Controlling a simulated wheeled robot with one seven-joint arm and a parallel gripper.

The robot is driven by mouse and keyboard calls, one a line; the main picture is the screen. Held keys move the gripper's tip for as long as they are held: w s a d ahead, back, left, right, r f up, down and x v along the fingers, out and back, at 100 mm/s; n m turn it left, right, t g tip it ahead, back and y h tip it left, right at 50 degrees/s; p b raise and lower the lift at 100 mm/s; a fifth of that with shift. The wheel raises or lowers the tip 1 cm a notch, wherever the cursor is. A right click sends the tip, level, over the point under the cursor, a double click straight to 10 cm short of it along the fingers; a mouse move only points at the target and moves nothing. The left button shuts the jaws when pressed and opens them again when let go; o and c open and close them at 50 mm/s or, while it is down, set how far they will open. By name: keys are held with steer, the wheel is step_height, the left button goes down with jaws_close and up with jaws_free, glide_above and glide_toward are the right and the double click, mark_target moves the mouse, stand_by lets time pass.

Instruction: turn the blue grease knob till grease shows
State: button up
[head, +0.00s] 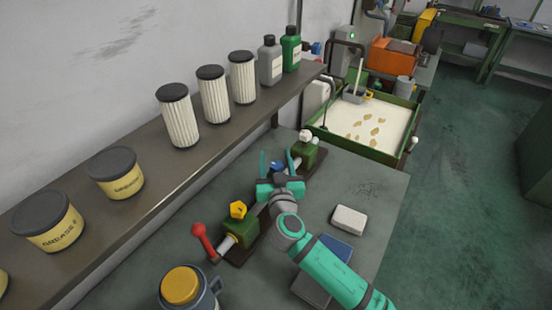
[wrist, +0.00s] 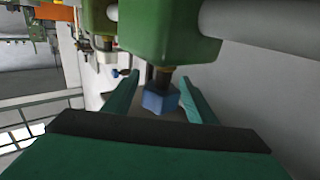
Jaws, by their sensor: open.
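The blue grease knob (wrist: 160,99) is a small block on a short dark stem under a green housing (wrist: 165,30) in the wrist view. It also shows in the head view (head: 277,166), partly hidden by my gripper. My gripper (wrist: 159,84) is open, with one teal finger on each side of the knob and a gap visible on both sides. In the head view my gripper (head: 279,171) is over the bench between two green housings. I cannot make out any grease by the knob.
A yellow knob (head: 238,209) and a red-balled lever (head: 198,230) are near my gripper on the left. A shelf (head: 150,180) with tubs, filters and bottles runs along the wall.

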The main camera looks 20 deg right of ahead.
steer(key=shift+c, duration=0.2)
steer(key=c, duration=1)
steer(key=shift+n+y, duration=0.3)
steer(key=shift+y, duration=0.1)
